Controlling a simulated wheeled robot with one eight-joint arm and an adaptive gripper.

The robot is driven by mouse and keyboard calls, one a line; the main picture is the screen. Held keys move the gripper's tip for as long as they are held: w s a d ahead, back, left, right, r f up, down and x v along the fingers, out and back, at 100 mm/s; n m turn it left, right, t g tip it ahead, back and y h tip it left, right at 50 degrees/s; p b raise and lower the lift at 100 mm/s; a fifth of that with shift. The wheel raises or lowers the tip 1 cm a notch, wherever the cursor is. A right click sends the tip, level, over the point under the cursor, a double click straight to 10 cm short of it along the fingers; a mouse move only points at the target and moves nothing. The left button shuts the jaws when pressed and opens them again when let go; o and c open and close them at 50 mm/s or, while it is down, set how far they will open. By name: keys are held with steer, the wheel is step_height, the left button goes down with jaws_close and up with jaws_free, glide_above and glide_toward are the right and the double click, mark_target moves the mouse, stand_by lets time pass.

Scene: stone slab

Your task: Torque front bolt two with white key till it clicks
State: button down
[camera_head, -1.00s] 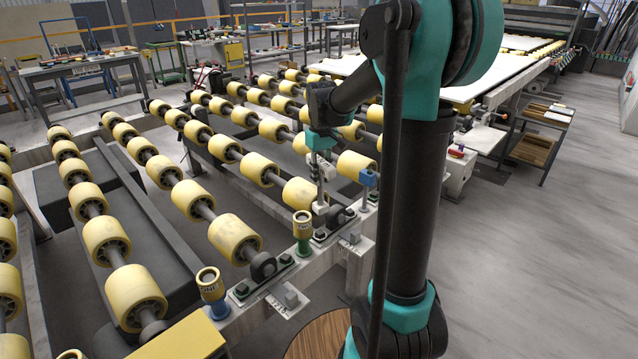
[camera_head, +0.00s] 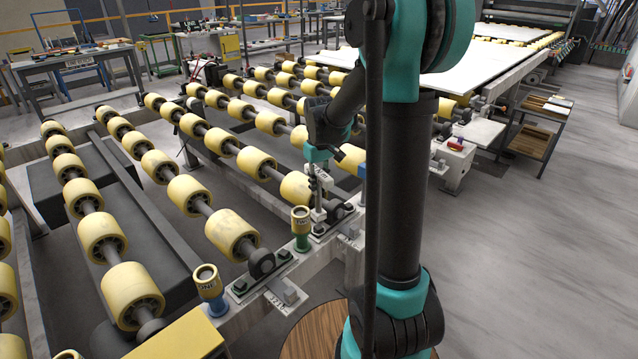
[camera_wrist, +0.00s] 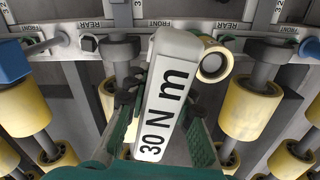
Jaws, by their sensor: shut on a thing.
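The white key (camera_head: 318,203) is marked "30 N m" in the wrist view (camera_wrist: 166,95). My gripper (camera_head: 319,172) is shut on it, with green-lined fingers on both sides in the wrist view (camera_wrist: 160,122). The key hangs upright over the bearing bracket beyond the green-based yellow cup. Its lower end is close to the bracket's front bolt (camera_head: 319,229); I cannot tell whether it is seated on it. In the wrist view the key's body hides its lower end. FRONT and REAR labels (camera_wrist: 228,27) show on the rail there.
A green-based yellow cup (camera_head: 302,240) stands just in front of the key. A blue-based yellow cup (camera_head: 210,290) stands further forward on the rail. Yellow rollers (camera_head: 232,233) lie left of the rail. A blue block (camera_wrist: 13,62) is at left in the wrist view. Open floor lies right.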

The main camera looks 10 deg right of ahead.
mark_target(319, 212)
steer(key=shift+f, duration=2.8)
